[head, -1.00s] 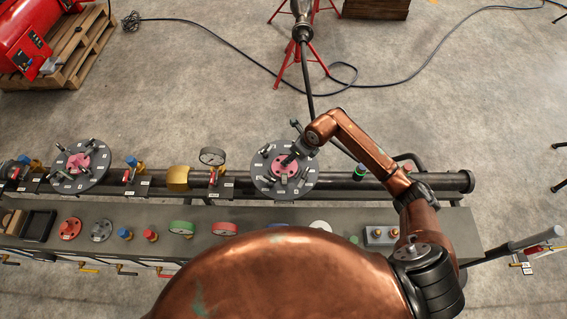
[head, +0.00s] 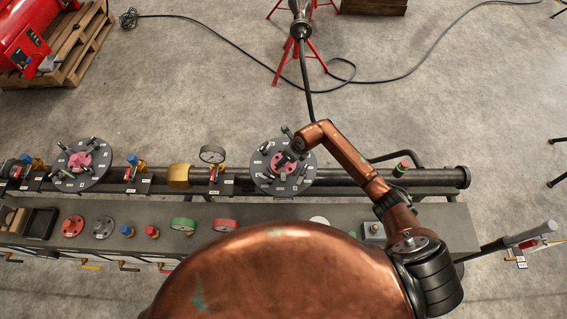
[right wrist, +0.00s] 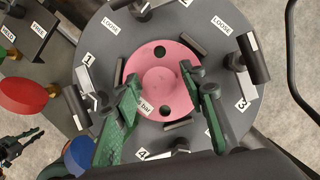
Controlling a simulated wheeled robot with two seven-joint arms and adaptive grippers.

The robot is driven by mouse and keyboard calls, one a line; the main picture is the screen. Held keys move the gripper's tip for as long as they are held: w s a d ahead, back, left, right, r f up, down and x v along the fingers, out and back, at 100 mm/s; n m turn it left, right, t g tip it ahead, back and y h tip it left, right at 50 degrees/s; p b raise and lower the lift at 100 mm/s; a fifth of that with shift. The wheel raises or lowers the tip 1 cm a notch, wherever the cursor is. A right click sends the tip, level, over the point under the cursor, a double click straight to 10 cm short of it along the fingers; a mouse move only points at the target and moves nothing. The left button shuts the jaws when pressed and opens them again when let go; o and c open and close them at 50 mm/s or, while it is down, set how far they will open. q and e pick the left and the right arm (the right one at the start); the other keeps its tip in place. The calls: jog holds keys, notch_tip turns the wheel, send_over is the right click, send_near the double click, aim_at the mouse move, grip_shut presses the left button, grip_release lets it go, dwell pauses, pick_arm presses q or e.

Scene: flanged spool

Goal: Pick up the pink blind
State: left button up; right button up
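The pink blind (head: 281,161) is a round disc on the grey flange of the right-hand pipe stand. In the right wrist view the pink blind (right wrist: 157,62) shows a raised hub, two dark holes and a partly covered label. Clamps with black grips stand around it on the flange (right wrist: 112,42). My right gripper (right wrist: 160,80) is open over the blind, its green-padded fingers on either side of the hub. I cannot tell whether they touch it. My left gripper (right wrist: 20,144) seems to show small at the lower left of that view; its opening is unclear.
A second flange with a pink disc (head: 80,161) stands at the left. The pipe (head: 345,178) runs along the bench with valves and a pressure gauge (head: 212,154). Coloured discs lie on the bench (head: 100,211). A cable crosses the open floor behind.

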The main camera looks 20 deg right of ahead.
grip_shut()
dwell(0.5)
jog(key=shift+w+r, duration=0.1)
jog(key=shift+r, duration=0.05)
